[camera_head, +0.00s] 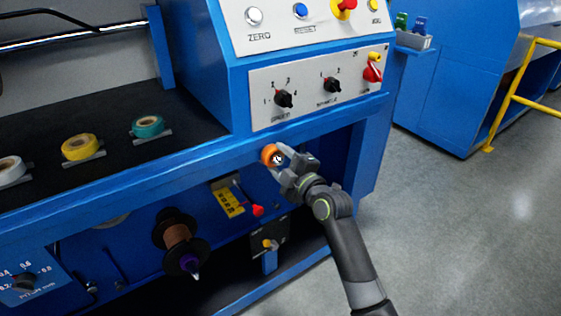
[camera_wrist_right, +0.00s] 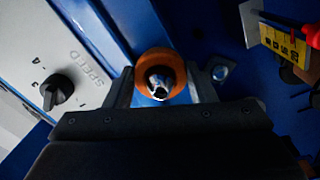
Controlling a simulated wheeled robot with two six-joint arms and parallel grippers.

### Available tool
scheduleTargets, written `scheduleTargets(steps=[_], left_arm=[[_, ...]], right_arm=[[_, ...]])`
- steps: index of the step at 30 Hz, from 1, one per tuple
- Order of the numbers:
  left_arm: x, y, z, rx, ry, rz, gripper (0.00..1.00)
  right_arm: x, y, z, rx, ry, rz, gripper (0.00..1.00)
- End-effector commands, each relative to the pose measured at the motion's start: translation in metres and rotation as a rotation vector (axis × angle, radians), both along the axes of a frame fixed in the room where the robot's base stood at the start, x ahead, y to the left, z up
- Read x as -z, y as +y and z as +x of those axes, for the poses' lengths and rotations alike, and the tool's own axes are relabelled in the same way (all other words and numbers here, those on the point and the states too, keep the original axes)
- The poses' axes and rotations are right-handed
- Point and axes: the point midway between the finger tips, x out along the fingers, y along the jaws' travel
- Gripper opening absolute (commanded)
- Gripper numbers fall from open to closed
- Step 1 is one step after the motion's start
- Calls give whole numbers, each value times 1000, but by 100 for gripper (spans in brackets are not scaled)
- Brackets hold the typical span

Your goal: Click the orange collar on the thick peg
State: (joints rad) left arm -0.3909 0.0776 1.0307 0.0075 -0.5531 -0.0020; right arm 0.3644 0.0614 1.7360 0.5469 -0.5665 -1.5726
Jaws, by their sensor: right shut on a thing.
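The orange collar (camera_head: 268,152) is at the front of the blue machine, just below the panel with the black knobs. In the right wrist view the collar (camera_wrist_right: 160,57) is a ring between the two fingers. A shiny metal rounded end (camera_wrist_right: 160,82), perhaps the thick peg, shows inside the ring; how far the collar sits on it cannot be told. My right gripper (camera_head: 277,160) is shut on the collar, and its fingers (camera_wrist_right: 161,88) flank it in the wrist view. My left gripper is not in view.
Above are a knob panel (camera_head: 310,91) and a button panel (camera_head: 300,22). A yellow gauge with a red tip (camera_head: 229,202) and a copper spool (camera_head: 178,236) are below left. Tape rolls, including a teal one (camera_head: 148,125), lie on the dark top.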

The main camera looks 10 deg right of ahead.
Motion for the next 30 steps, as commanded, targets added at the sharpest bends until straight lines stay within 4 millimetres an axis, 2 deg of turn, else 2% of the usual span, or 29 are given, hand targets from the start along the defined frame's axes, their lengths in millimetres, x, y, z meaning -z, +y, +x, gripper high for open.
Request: scheduleTargets(steps=[10,11,15,17,26,30], left_arm=[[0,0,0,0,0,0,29],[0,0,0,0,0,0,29],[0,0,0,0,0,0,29],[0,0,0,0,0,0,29],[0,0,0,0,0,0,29],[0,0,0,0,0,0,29]], right_arm=[[-1,0,1,0,-2,0,28],[-1,0,1,0,-2,0,51],[-1,0,1,0,-2,0,70],[-1,0,1,0,-2,0,76],[0,-1,-1,0,-1,0,76],[0,-5,-12,1,-1,0,76]])
